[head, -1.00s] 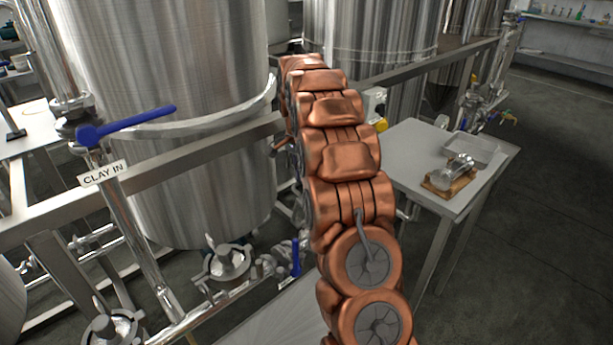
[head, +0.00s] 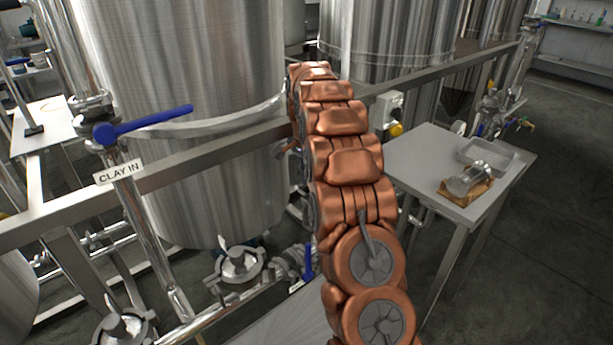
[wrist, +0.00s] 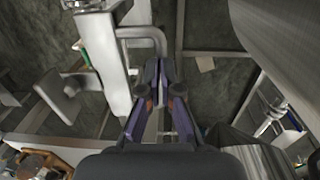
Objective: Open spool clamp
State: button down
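A short metal spool piece (head: 470,180) lies on a wooden board (head: 482,190) on the side table. Clamped pipe fittings show at the lower left: one fitting (head: 238,262) below the tank and another (head: 122,326) at the bottom edge. I cannot tell which fitting carries the spool clamp. My gripper is hidden behind my copper arm in the head view.
A steel frame rail (head: 190,170) runs before the tall tank (head: 180,100). A blue-handled valve (head: 145,124) stands above the CLAY IN label (head: 119,172). The side table (head: 430,165) holds a metal tray (head: 490,155). Open floor (head: 560,240) lies at right.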

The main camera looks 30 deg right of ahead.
jog(key=c, duration=1.6)
grip_release()
jog(key=s+f, duration=0.2)
jog(key=shift+d+f+g, duration=0.15)
jog(key=shift+f+g, duration=0.15)
jog(key=shift+g, duration=0.1)
jog(key=shift+o, duration=1)
jog(key=shift+w+r, duration=0.2)
jog(key=shift+o, duration=0.8)
jog(key=shift+w+r, duration=0.1)
jog(key=shift+r, duration=0.15)
jog(key=shift+o, duration=0.2)
jog(key=shift+w+r, duration=0.35)
jog(key=shift+r, duration=0.05)
jog(key=shift+w+r, duration=0.15)
jog(key=shift+r, duration=1.2)
jog(key=shift+w+r, duration=0.1)
jog(key=shift+r, duration=2.2)
